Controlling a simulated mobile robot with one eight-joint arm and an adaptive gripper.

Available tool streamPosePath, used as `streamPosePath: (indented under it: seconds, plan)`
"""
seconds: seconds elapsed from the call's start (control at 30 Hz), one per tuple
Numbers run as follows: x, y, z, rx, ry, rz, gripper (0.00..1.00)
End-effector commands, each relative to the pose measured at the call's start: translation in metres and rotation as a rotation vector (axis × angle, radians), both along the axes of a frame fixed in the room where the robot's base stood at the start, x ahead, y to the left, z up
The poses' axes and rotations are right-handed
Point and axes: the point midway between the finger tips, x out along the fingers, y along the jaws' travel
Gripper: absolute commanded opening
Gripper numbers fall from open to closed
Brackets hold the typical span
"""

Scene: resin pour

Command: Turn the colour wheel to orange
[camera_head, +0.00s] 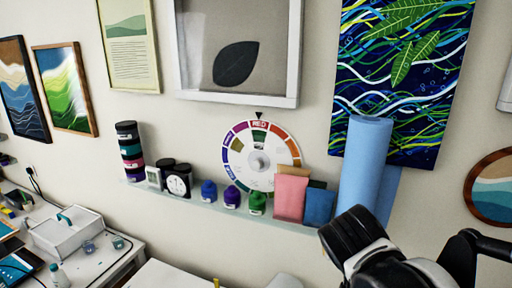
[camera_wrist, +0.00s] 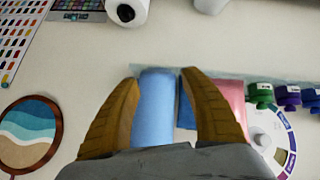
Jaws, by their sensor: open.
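The colour wheel (camera_head: 250,179) is a round white disc with a ring of coloured segments and a pale central knob (camera_head: 257,162). It is on the wall, with the red segment labelled RED at the top under a black pointer (camera_head: 259,115). Packets cover its lower right edge. In the wrist view, part of the wheel (camera_wrist: 273,128) shows at the right, behind the pink packet. My gripper (camera_wrist: 161,77) is open, its two tan fingers apart on either side of the blue roll in that view. I cannot tell whether they touch it. The wheel lies to the right of the fingers there.
A narrow shelf (camera_head: 215,207) below the wheel bears paint bottles, a pink packet (camera_head: 291,195), a blue packet (camera_head: 319,205) and a tall blue roll (camera_head: 364,165). Framed pictures hang above and beside. A white worktable (camera_head: 122,262) with a box stands at lower left.

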Motion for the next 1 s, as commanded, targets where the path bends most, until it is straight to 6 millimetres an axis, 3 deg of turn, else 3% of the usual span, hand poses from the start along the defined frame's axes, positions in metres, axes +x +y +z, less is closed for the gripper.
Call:
streamPosePath:
  seconds: [0.03, 0.13, 0.2, 0.3, 0.5, 0.6, 0.73, 1.0]
  plan:
    - [0.027, 0.015, 0.007, -0.036, -0.047, -0.011, 0.53]
    - [0.079, 0.050, 0.023, -0.100, -0.185, -0.051, 0.53]
    - [0.111, 0.084, 0.035, -0.128, -0.306, -0.066, 0.53]
    - [0.141, 0.131, 0.048, -0.140, -0.462, -0.073, 0.53]
    - [0.167, 0.213, 0.062, -0.112, -0.708, -0.051, 0.53]
    - [0.170, 0.239, 0.066, -0.093, -0.784, -0.039, 0.53]
    - [0.175, 0.250, 0.068, -0.084, -0.825, -0.033, 0.53]
    - [0.219, 0.233, 0.070, -0.084, -0.825, -0.036, 0.53]
